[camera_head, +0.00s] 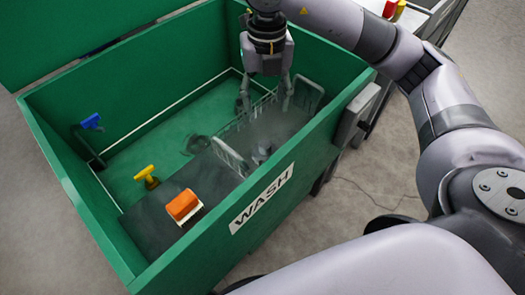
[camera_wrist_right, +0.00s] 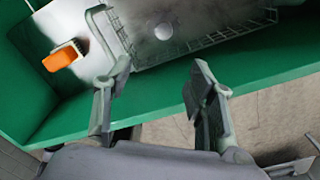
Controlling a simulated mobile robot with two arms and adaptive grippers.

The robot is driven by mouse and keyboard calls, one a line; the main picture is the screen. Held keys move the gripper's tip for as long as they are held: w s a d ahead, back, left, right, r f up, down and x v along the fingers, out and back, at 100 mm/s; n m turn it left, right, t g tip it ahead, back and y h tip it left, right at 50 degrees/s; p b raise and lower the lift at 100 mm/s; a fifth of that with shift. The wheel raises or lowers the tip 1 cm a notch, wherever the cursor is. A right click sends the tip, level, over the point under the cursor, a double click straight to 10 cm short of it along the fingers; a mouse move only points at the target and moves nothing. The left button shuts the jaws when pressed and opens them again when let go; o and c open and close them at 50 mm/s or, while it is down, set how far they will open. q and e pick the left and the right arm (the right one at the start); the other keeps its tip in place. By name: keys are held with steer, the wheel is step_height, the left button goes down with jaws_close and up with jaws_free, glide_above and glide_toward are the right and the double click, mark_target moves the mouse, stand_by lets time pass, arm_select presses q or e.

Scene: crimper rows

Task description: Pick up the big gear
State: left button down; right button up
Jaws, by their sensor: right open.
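My right gripper (camera_head: 266,98) is open and empty, pointing down over the wire basket (camera_head: 230,156) inside the green wash bin (camera_head: 60,150). In the wrist view its two fingers (camera_wrist_right: 158,80) stand wide apart, with the bin's near wall below them. A small grey rounded part (camera_head: 262,152) lies in the basket, below the gripper and apart from it. It also shows in the wrist view as a pale round shape (camera_wrist_right: 164,31). I cannot tell whether it is the big gear. A dark round shape (camera_head: 197,144) lies left of the basket, too unclear to name. My left gripper is not in view.
An orange brush (camera_head: 183,205) lies on the dark panel in the bin. A yellow-handled tool (camera_head: 148,176) and a blue-handled tool (camera_head: 91,121) are at the left. The bin's high walls surround the basket. Red and yellow items (camera_head: 391,9) stand outside, upper right.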

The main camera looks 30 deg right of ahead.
steer(key=b, duration=0.2)
glide_above(265, 144)
steer(key=f, duration=1.1)
steer(key=shift+s+f, duration=0.15)
steer(key=shift+s, duration=0.15)
steer(key=shift+w+f+b, duration=0.15)
steer(key=shift+f+b, duration=0.1)
steer(key=shift+f, duration=1.25)
steer(key=shift+w+f+b, duration=0.1)
steer(key=shift+f+b, duration=0.15)
steer(key=shift+f, duration=1.25)
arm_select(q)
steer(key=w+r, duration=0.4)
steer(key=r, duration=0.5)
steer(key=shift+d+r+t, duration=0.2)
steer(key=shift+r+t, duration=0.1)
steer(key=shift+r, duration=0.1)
arm_select(e)
jaws_close()
steer(key=shift+r, duration=0.1)
